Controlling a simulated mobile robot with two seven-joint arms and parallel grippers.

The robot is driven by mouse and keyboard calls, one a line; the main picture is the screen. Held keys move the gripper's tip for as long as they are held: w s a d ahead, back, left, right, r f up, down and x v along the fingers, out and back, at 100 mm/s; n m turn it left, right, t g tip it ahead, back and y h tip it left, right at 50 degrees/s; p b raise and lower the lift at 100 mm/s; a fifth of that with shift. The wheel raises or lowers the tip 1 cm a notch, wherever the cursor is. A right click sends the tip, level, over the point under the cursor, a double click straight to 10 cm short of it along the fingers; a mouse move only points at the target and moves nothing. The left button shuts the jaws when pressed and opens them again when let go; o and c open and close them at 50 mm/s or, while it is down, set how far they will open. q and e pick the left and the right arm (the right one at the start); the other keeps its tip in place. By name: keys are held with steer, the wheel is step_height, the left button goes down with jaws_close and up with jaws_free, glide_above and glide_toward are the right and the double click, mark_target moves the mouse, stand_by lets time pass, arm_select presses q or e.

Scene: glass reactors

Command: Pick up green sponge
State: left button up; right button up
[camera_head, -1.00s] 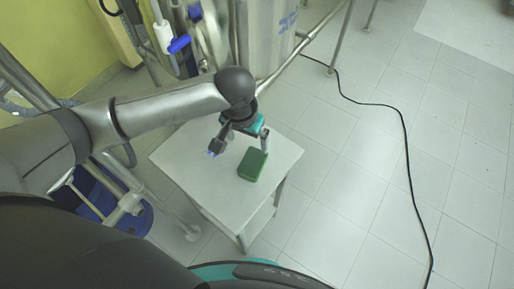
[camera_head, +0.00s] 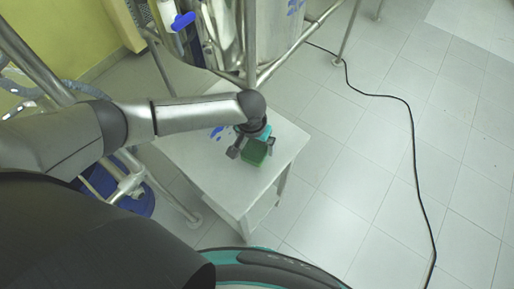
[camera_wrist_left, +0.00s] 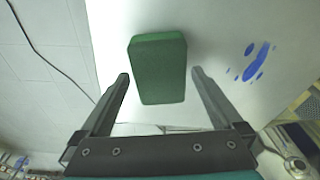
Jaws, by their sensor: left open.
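The green sponge (camera_head: 255,152) lies on the small white table (camera_head: 225,185), near its middle in the head view. My left gripper (camera_head: 252,154) is right over the sponge, with a finger on each side of it. In the left wrist view the sponge (camera_wrist_left: 158,68) shows as a green block between and beyond the fingertips of the open left gripper (camera_wrist_left: 160,80). Gaps show between the sponge and both fingers. The wrist and gripper body hide part of the sponge in the head view. My right gripper is not in view.
Blue marks (camera_wrist_left: 254,62) lie on the tabletop beside the sponge. Steel pipes and a metal vessel (camera_head: 279,35) stand behind the table. A black cable (camera_head: 412,150) runs over the tiled floor at right. A blue container (camera_head: 137,200) stands left of the table.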

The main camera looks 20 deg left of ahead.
mark_target(257, 147)
arm_select(q)
steer(key=shift+w+f, duration=0.1)
steer(key=shift+f, duration=0.65)
steer(key=shift+c, duration=0.2)
steer(key=c, duration=1.1)
steer(key=shift+r, duration=0.15)
step_height(257, 147, up, 20)
steer(key=p, duration=0.4)
